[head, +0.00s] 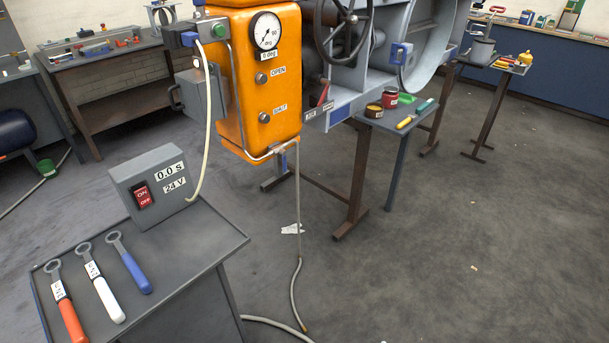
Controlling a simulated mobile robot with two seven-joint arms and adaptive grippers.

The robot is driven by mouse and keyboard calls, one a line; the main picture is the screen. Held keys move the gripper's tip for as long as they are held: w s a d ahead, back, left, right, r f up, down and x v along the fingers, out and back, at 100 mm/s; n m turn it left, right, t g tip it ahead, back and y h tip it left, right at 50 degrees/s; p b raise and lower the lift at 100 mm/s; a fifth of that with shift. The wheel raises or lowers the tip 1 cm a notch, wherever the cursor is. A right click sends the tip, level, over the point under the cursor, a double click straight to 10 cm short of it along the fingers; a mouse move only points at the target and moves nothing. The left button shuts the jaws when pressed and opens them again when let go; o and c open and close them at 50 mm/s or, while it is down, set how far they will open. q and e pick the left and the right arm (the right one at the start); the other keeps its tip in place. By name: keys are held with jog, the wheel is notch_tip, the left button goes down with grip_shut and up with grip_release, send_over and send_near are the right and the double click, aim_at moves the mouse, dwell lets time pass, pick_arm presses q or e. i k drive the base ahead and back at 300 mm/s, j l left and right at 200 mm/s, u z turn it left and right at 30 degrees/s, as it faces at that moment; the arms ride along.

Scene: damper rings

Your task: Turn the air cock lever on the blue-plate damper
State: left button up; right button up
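An orange actuator box (258,85) hangs at top centre, fixed to a grey damper ring housing (430,45). It carries a round dial (266,31), a "0 deg" label and knobs marked OPEN (261,78) and SHUT (264,117). A blue plate (340,115) shows on the housing's lower edge, beside a small red part (325,95) and dark label tags. A blue block (400,53) with a pale handle-like loop sits on the housing. I cannot tell which part is the air cock lever. Neither gripper is in view.
A grey control box (155,185) reading "0.0 s" and "24 V" stands on the near-left table (210,245). Ring tools with red (70,318), white (108,298) and blue (135,272) handles lie there. A hose (297,285) hangs to the floor. Floor at right is mostly clear.

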aim_at(283, 152)
jog(key=i+l+u, duration=0.2)
jog(key=l, duration=0.5)
jog(key=i+l+u, duration=0.2)
jog(key=l, duration=0.5)
jog(key=i+l+u, duration=0.2)
jog(key=l, duration=0.55)
jog(key=l+u, duration=0.2)
jog(key=l, duration=0.55)
